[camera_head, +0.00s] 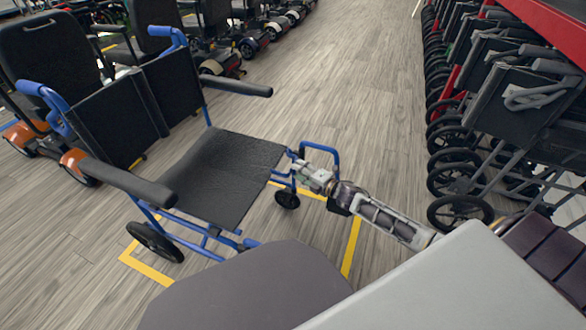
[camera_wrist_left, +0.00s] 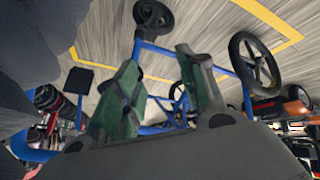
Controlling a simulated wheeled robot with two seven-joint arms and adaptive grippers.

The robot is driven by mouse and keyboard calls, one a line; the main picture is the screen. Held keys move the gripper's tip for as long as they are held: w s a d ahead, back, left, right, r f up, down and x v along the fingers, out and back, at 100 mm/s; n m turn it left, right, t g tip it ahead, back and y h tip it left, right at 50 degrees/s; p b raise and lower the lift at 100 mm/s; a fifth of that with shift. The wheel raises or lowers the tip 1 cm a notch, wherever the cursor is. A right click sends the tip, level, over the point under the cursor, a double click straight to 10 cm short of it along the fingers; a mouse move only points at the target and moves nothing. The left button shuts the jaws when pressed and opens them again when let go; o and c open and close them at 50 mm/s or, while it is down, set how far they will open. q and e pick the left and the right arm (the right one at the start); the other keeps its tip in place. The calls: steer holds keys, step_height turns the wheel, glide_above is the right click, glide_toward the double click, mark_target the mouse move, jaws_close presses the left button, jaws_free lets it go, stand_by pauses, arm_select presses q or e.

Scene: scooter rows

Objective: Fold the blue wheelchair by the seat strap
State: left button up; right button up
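The blue wheelchair (camera_head: 225,175) stands unfolded, its blue frame carrying a flat black seat and black armrests. Its wheels and blue tubes also show in the left wrist view (camera_wrist_left: 257,60). My right gripper (camera_head: 298,167) is low at the seat's right edge in the head view, close to the blue frame. Its fingertips are too small to tell whether they are open or touching. I cannot make out the seat strap. My left gripper (camera_wrist_left: 158,62) shows only in the left wrist view, its two fingers apart with wheelchair tubes visible beyond the gap.
Yellow floor lines (camera_head: 351,245) frame the wheelchair. A scooter (camera_head: 45,60) with orange parts stands close behind it at left. More scooters line the back. Folded wheelchairs (camera_head: 520,105) fill a red rack at right. The wooden aisle (camera_head: 345,70) between the rows is clear.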

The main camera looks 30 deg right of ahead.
arm_select(q)
steer(key=shift+s+d+f+b, duration=0.1)
steer(key=shift+s+f+b, duration=0.1)
steer(key=shift+f+b, duration=0.85)
arm_select(e)
steer(key=shift+p+x, duration=0.3)
steer(key=shift+x, duration=2)
arm_select(q)
steer(key=shift+w+f+t, duration=0.15)
steer(key=shift+w+t, duration=0.15)
arm_select(e)
steer(key=shift+c, duration=0.2)
steer(key=shift+c, duration=1.3)
jaws_close()
arm_select(q)
steer(key=shift+w+d, duration=0.1)
steer(key=shift+d, duration=0.05)
